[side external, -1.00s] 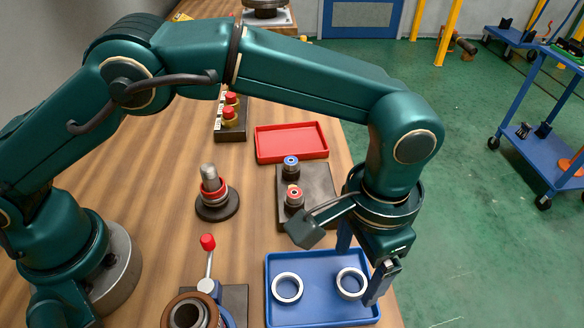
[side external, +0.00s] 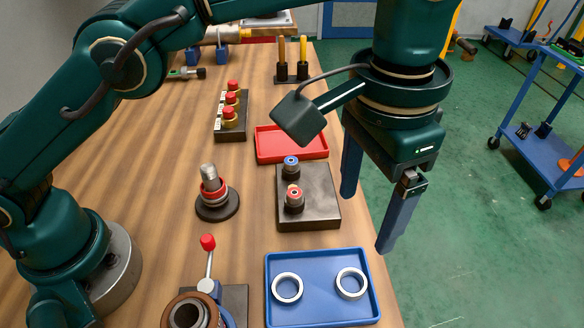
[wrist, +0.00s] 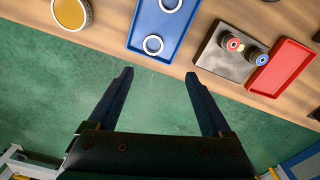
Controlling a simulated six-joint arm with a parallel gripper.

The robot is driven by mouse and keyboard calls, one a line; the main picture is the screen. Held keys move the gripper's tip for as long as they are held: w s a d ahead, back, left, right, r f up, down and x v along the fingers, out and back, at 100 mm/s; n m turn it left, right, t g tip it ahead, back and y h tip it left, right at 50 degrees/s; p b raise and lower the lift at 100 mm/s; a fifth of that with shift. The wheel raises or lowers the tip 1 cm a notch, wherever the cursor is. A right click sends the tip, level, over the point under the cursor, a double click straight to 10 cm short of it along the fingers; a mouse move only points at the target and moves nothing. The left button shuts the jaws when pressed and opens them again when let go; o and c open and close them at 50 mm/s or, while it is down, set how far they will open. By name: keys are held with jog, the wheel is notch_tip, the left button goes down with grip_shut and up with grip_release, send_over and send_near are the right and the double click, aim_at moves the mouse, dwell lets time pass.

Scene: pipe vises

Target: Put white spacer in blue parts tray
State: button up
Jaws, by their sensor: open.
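The blue parts tray (side external: 322,317) lies on the bench near its right edge in the side view, and it also shows at the top of the wrist view (wrist: 143,32). Two white spacer rings lie flat in it, apart from each other: a left one (side external: 275,290) and a right one (side external: 341,288). Both rings also show in the wrist view. My gripper (side external: 367,220) is open and empty, raised above and behind the tray, out past the bench edge. In the wrist view its fingers (wrist: 157,85) are spread over the green floor with nothing between them.
A dark plate (side external: 322,205) with a blue-topped and a red-topped fitting stands behind the tray. A red tray (side external: 292,145) lies farther back. A post with a red ring (side external: 211,186) and a red-knobbed vise (side external: 208,242) stand to the left. An amber-topped round part shows in the wrist view (wrist: 72,12).

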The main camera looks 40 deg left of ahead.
jog(key=a+r+n+t, duration=0.15)
jog(key=a+r, duration=0.25)
jog(key=a, duration=0.4)
jog(key=a+r+n+t, duration=0.1)
jog(key=a+r+n, duration=0.15)
jog(key=a, duration=0.45)
jog(key=s+a+f+n+t, duration=0.1)
jog(key=s+a+f+t, duration=0.2)
jog(key=s+a, duration=0.6)
notch_tip(320, 180, down, 2)
jog(key=shift+s+a+f+n, duration=0.2)
jog(key=shift+s+a+n, duration=0.1)
jog(key=shift+n, duration=0.1)
